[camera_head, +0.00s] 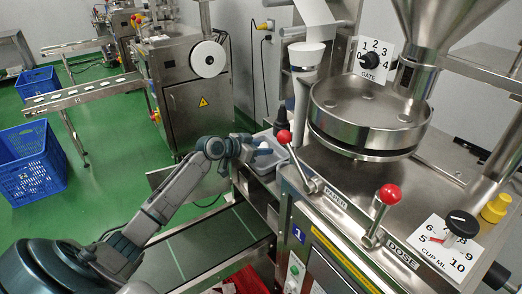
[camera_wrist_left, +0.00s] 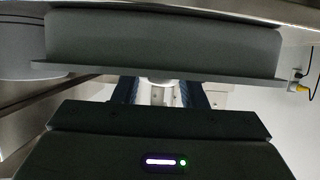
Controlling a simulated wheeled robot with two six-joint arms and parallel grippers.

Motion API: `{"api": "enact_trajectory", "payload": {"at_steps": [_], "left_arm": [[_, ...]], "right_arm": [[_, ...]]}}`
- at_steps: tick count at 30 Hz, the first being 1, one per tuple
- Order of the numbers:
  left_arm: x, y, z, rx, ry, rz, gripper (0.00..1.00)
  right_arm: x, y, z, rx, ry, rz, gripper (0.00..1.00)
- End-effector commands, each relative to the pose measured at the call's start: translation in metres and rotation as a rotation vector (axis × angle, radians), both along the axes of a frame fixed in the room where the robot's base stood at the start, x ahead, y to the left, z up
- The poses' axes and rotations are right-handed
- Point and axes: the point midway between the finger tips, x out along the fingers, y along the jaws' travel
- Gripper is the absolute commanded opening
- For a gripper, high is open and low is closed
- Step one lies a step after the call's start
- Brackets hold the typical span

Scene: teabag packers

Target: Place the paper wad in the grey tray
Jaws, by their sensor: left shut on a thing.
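My left gripper (camera_head: 257,147) reaches in from the left to the machine's side, at the grey tray (camera_head: 266,166). It is shut on the white paper wad (camera_head: 265,150), which shows only in part beside the fingers. In the left wrist view the two dark fingers (camera_wrist_left: 158,95) have the pale wad (camera_wrist_left: 157,81) between them, partly hidden. A broad grey wall, seemingly the tray (camera_wrist_left: 160,40), fills the top of that view, just beyond the fingers. I cannot tell whether the wad touches the tray. My right gripper is not in view.
The packing machine (camera_head: 345,215) stands close at the right, with red-knobbed levers (camera_head: 284,137) near the tray. A conveyor belt (camera_head: 205,245) runs below my left arm. Blue crates (camera_head: 30,160) stand on the green floor at the left.

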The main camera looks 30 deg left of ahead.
Motion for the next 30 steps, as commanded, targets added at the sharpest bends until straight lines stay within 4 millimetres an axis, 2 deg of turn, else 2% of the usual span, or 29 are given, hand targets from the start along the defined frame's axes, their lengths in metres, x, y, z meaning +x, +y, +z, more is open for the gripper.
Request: {"api": "enact_trajectory", "payload": {"at_steps": [1, 5, 17, 18, 20, 30], "left_arm": [[-0.001, 0.0, -0.006, -0.004, 0.005, 0.002, 0.18], [-0.001, 0.0, -0.018, -0.003, 0.002, 0.002, 0.18], [-0.001, 0.0, -0.025, -0.001, 0.0, 0.001, 0.18], [-0.001, 0.0, -0.023, -0.001, 0.0, 0.001, 0.46], [-0.001, 0.0, -0.023, -0.001, 0.0, 0.001, 0.58], [-0.001, 0.0, -0.021, -0.001, 0.0, 0.001, 0.6]], "right_arm": [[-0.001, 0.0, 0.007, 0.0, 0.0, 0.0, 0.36], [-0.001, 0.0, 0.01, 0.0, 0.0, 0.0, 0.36], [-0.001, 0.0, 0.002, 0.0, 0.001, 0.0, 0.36], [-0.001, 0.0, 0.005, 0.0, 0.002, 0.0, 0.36], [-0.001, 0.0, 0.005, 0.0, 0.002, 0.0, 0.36], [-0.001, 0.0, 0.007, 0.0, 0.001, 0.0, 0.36]]}}
